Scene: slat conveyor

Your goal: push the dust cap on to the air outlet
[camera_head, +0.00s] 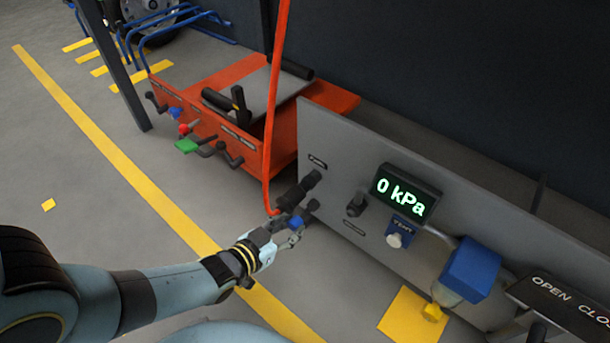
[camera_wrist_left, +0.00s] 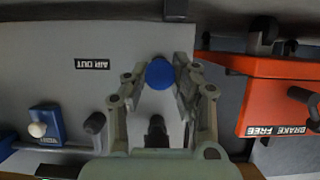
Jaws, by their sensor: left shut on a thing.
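The dust cap (camera_wrist_left: 160,73) is a small round blue cap held between the fingers of my left gripper (camera_wrist_left: 162,84). In the head view the blue cap (camera_head: 296,222) shows at the tip of my left gripper (camera_head: 287,232), close in front of the grey panel. A black stub (camera_head: 356,205), apparently the air outlet, stands out from the panel to the right, above a small label. In the wrist view it shows at the left (camera_wrist_left: 95,123), near the AIR OUT label (camera_wrist_left: 93,64). The cap is apart from this stub. My right gripper is out of view.
A black fitting (camera_head: 310,180) is beside my left gripper, near the red hose (camera_head: 273,110). An orange unit with levers (camera_head: 225,120) stands behind.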

